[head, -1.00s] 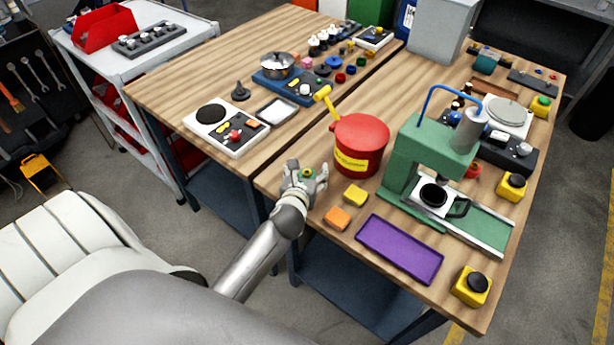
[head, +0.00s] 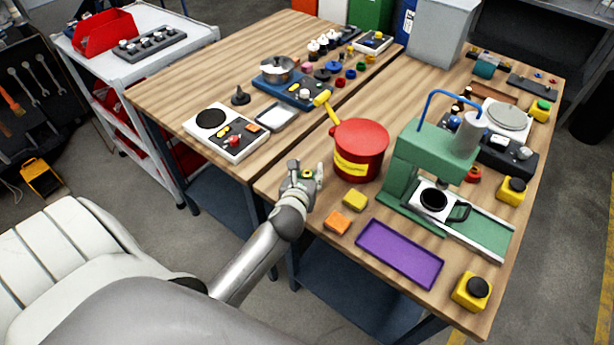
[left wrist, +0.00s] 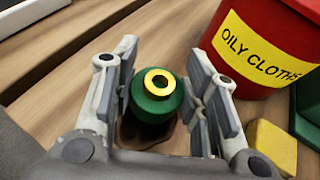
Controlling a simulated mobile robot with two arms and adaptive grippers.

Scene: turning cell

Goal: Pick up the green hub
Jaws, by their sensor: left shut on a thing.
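The green hub (left wrist: 152,106) is a short green cylinder with a yellow ring and a dark hole on top. In the left wrist view it stands upright between the two fingers of my left gripper (left wrist: 160,92). The gripper is shut on it. In the head view my left gripper (head: 306,174) is near the table's front edge, left of the red can, with only a bit of the hub (head: 308,174) showing between the fingers. A dark shadow lies under the hub; I cannot tell whether it touches the wood. My right gripper is not in view.
The red can (head: 358,148) labelled "OILY CLOTHS" stands close to the right of the gripper. A yellow block (head: 355,200) and an orange block (head: 337,222) lie nearby. A purple tray (head: 400,253) and a green press (head: 425,160) are farther right.

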